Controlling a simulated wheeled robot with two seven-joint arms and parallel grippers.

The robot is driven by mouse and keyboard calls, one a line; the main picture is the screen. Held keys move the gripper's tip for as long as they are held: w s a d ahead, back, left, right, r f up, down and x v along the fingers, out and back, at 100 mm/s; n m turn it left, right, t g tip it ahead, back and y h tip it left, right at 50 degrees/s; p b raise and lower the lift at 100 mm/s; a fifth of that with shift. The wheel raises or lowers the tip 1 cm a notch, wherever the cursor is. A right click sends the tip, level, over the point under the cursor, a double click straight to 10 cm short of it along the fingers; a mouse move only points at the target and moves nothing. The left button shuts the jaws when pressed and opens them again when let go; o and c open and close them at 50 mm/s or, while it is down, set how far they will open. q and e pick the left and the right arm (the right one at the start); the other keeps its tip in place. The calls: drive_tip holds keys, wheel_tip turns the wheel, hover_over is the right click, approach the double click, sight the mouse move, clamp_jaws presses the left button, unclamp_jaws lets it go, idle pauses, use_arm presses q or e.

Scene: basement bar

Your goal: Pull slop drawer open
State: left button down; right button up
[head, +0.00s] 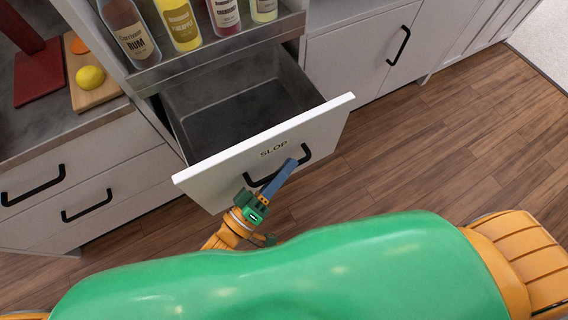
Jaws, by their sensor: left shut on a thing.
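The slop drawer (215,172) has a white front with the word SLOP on it and a black bar handle (308,152). It stands pulled out from the cabinet, and its empty dark metal inside (240,112) shows. My left gripper (292,165) is at the drawer front, shut on the handle near its middle. The fingers partly cover the handle. My right gripper is not in view.
Bottles, including one of rum (130,35), stand on the metal rack above the drawer. A lemon (90,77) lies on a cutting board at the left counter. The wooden floor (440,150) at right is clear.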

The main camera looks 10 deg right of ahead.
use_arm(q)
drive_tip(key=c, duration=0.9)
unclamp_jaws()
drive_tip(key=v, duration=0.7)
drive_tip(key=shift+f, duration=0.1)
